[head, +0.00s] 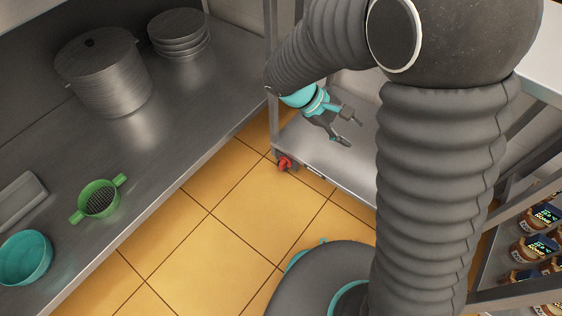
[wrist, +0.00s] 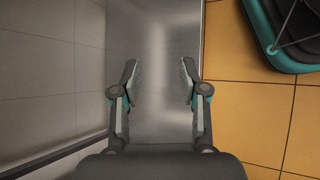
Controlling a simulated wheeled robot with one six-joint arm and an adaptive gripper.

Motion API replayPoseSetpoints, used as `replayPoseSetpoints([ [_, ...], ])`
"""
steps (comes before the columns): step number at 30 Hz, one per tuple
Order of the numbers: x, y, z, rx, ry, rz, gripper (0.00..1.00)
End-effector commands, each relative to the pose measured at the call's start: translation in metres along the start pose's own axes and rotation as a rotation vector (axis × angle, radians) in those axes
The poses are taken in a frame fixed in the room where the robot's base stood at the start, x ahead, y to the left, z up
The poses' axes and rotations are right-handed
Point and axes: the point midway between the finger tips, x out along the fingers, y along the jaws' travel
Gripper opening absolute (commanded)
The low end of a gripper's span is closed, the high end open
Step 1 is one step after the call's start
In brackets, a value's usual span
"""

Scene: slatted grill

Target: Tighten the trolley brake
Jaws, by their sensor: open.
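The trolley (head: 300,140) is a metal frame with a flat lower shelf, standing on the tiled floor at the upper middle of the head view. Its red brake (head: 285,163) sits on a caster at the shelf's near left corner. My gripper (head: 352,136) is over the shelf, to the right of the brake and apart from it. In the wrist view my gripper (wrist: 158,64) is open and empty, with the bare metal shelf (wrist: 155,25) below it. The brake does not show in the wrist view. My arm hides part of the trolley's right side.
A steel counter (head: 150,150) on the left holds a large pot (head: 104,75), stacked plates (head: 178,35), a green strainer (head: 98,198) and a teal bowl (head: 25,257). Jars (head: 535,248) fill a rack at right. The orange tiled floor (head: 215,245) is clear.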

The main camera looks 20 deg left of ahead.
Motion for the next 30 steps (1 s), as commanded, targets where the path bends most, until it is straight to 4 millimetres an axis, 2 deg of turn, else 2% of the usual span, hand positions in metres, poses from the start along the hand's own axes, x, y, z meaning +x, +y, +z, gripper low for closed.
replayPoseSetpoints([
  [1, 0.004, -0.01, -0.022, -0.059, -0.027, 0.045, 0.44],
  [5, 0.008, -0.028, -0.067, -0.191, -0.089, 0.17, 0.44],
  [11, 0.015, -0.069, -0.138, -0.385, -0.173, 0.384, 0.44],
  [18, 0.028, -0.137, -0.218, -0.598, -0.251, 0.664, 0.44],
  [24, 0.045, -0.205, -0.273, -0.753, -0.295, 0.909, 0.44],
  [30, 0.062, -0.258, -0.306, -0.853, -0.316, 1.094, 0.44],
])
